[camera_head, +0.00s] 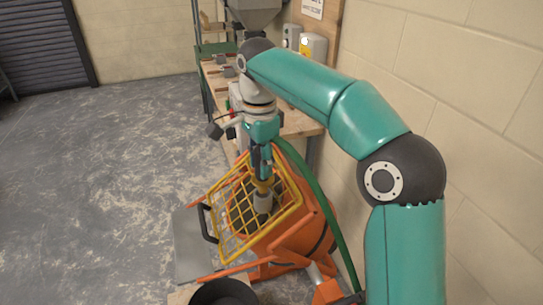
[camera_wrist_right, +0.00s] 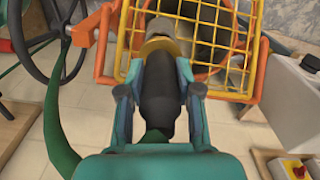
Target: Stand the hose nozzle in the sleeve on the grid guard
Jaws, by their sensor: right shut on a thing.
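The dark hose nozzle (camera_wrist_right: 158,98), with a brass-yellow collar, is held between the fingers of my right gripper (camera_wrist_right: 160,90), which is shut on it. In the head view my right gripper (camera_head: 262,165) points down over the yellow grid guard (camera_head: 232,243). The grey sleeve (camera_wrist_right: 161,27) on the guard lies directly beyond the collar, in line with the nozzle. The sleeve also shows below the gripper in the head view (camera_head: 263,203). The nozzle's front end meets or overlaps the sleeve; how deep it sits I cannot tell. My left gripper is out of view.
The guard sits on an orange mixer (camera_head: 310,215). A green hose (camera_head: 318,190) runs along the mixer's right side, near the wall. A wooden bench (camera_head: 292,120) stands behind. A black tub (camera_head: 224,292) is at the bottom. Open floor lies to the left.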

